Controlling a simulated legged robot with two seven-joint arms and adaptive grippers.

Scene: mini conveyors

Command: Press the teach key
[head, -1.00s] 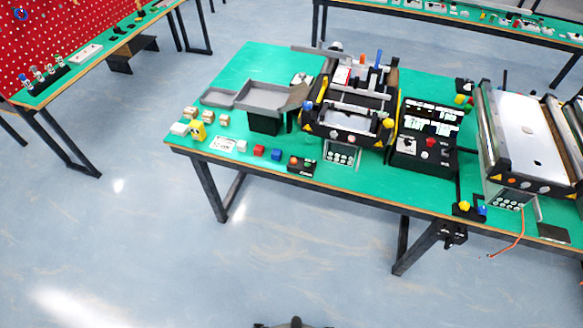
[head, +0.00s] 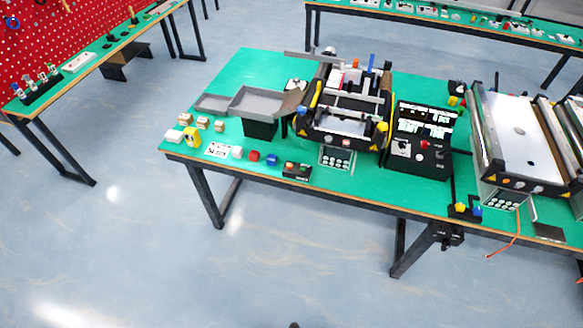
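A black control box (head: 421,163) stands on the green table, right of a small conveyor (head: 343,122). Its upper part carries a display (head: 424,118) with white text, too small to read fully. Below the display are a few knobs or buttons, one of them red (head: 424,144). A small keypad panel (head: 337,158) with round keys sits at the front of the small conveyor. A similar keypad (head: 502,199) sits under the larger conveyor (head: 520,130). I cannot tell which key is the teach key; no label is readable. Neither of my grippers shows.
The green table (head: 325,188) has a dark frame and legs. Grey trays (head: 266,101), small blocks and a small black button box (head: 297,170) lie left of the control box. An orange cable (head: 505,247) hangs at the front right. The floor in front is clear.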

